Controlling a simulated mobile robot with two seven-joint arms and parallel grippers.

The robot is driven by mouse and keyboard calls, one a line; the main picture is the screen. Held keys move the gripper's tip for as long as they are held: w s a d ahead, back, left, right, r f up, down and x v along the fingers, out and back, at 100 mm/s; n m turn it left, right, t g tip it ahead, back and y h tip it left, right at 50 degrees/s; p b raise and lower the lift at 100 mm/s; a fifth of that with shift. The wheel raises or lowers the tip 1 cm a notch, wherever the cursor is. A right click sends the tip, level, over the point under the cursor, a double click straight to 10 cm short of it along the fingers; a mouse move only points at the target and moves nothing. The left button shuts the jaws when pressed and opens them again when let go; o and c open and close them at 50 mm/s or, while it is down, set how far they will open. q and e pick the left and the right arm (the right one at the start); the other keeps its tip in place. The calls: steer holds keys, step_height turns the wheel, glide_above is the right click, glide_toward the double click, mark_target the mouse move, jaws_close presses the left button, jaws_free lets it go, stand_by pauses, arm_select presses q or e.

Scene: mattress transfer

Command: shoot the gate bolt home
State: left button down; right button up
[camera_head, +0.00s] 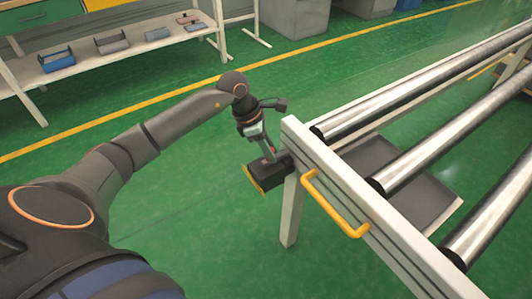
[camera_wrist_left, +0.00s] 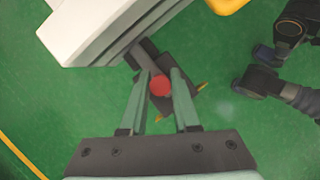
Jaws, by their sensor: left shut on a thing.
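The gate bolt's red knob (camera_wrist_left: 160,86) sits between the fingers of my left gripper (camera_wrist_left: 158,82) in the left wrist view. The fingers are shut on it. In the head view my left gripper (camera_head: 268,151) reaches down to the knob from above. The bolt's dark block (camera_head: 268,178), with a yellow edge, is beside the near left corner of the white frame (camera_head: 292,130). The fingers and the frame hide part of the bolt, and I cannot tell how far its bar reaches. My right gripper is not in view.
A yellow handle (camera_head: 335,210) sticks out from the frame's near side. Metal rollers (camera_head: 430,135) lie across the frame, with a grey tray (camera_head: 400,180) below. A white shelf table (camera_head: 120,55) stands at the back left. Green floor between them is clear.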

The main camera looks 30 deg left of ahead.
arm_select(q)
steer(key=shift+w+d+r, duration=0.1)
steer(key=shift+w, duration=0.1)
steer(key=c, duration=0.9)
jaws_free()
steer(key=shift+o, duration=1.2)
steer(key=p+v, duration=0.1)
steer(key=v, duration=1.1)
steer(key=shift+p, duration=0.35)
steer(key=shift+s+r, duration=0.1)
